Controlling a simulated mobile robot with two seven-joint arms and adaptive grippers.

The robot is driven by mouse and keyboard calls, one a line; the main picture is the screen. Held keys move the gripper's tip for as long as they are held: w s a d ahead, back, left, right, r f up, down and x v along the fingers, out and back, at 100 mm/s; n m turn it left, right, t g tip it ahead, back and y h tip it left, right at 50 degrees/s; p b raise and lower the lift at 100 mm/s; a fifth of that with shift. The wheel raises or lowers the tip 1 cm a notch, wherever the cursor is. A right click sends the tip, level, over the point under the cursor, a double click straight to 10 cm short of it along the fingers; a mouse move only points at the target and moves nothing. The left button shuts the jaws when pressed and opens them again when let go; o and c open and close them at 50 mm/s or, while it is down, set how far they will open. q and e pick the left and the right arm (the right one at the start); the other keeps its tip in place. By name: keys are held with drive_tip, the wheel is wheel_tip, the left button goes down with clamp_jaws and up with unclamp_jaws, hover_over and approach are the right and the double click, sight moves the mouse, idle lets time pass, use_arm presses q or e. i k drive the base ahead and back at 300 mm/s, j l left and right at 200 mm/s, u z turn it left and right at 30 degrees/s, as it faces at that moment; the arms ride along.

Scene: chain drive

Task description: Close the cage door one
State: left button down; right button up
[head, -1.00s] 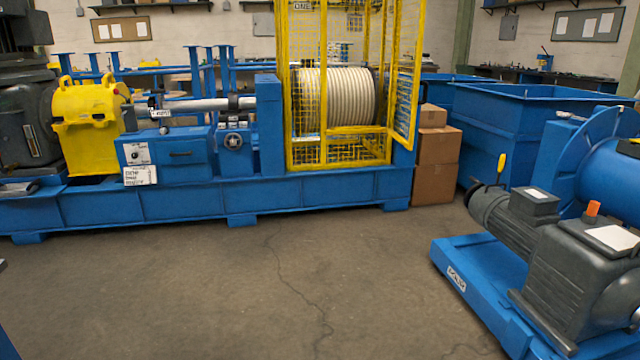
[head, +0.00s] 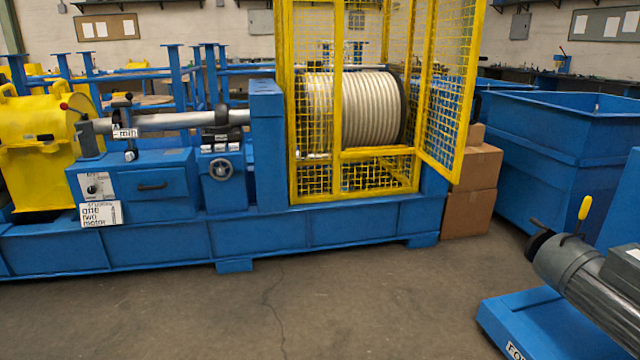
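The yellow mesh cage (head: 292,110) stands on the blue machine base around a drum wound with pale rope or cable (head: 350,105). A yellow mesh door (head: 447,100) hangs at the cage's right side and stands open, swung outward toward me. The cage's front frame beside it has a mesh lower panel, and the drum shows through it. I cannot read a number on the door. Neither of my grippers is in view.
The blue machine base (head: 170,240) runs across the left and middle. Cardboard boxes (head: 472,180) stand just right of the cage, near the door. Blue bins (head: 560,150) are behind them. A grey motor on a blue skid (head: 545,325) is at lower right. The floor (head: 380,300) in front is clear.

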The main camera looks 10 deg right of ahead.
sight(467, 95)
drive_tip(key=i+z, duration=0.4)
drive_tip(key=i+j+z, duration=0.15)
drive_tip(key=i+z, duration=0.3)
drive_tip(key=i+j+z, duration=0.25)
drive_tip(key=z, duration=0.15)
